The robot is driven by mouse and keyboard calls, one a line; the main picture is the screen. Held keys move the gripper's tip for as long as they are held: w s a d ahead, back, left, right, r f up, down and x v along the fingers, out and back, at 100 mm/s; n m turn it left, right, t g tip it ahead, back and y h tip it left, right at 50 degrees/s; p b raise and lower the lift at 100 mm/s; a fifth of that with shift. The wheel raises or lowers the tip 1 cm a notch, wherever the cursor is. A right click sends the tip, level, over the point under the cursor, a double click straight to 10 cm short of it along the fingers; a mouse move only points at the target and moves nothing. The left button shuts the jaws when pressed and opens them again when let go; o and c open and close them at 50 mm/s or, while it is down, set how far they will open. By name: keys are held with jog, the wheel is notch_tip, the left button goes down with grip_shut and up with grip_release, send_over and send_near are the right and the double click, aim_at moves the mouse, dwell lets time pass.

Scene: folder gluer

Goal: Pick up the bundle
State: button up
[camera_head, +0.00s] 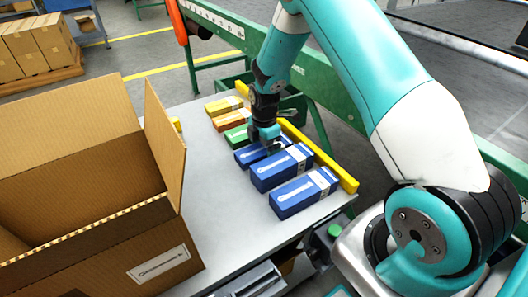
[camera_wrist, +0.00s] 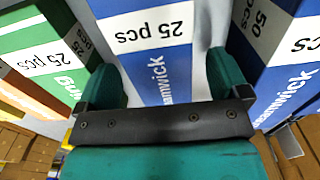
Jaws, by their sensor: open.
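A row of banded bundles lies on the grey table. My gripper (camera_head: 266,136) is over the blue bundle (camera_head: 246,156) just in front of the green one, partly hiding it. In the wrist view my gripper (camera_wrist: 164,78) is open, with one green finger on each side of a blue bundle (camera_wrist: 160,70) whose white band reads "25 pcs". I cannot tell whether the fingers touch it. The green bundle (camera_wrist: 40,55) stands close on the left, and a larger blue bundle (camera_wrist: 282,55) marked "50 pcs" on the right.
In the head view are the yellow (camera_head: 222,106), orange (camera_head: 231,121) and green (camera_head: 236,138) bundles, and two larger blue ones (camera_head: 281,170), (camera_head: 303,194). A yellow rail (camera_head: 328,168) runs behind the row. An open cardboard box (camera_head: 100,240) fills the left. Bare tabletop (camera_head: 225,205) lies between.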

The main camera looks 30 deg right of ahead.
jog(key=shift+f, duration=0.55)
jog(key=c, duration=1)
jog(key=shift+c, duration=0.4)
jog(key=shift+r, duration=0.15)
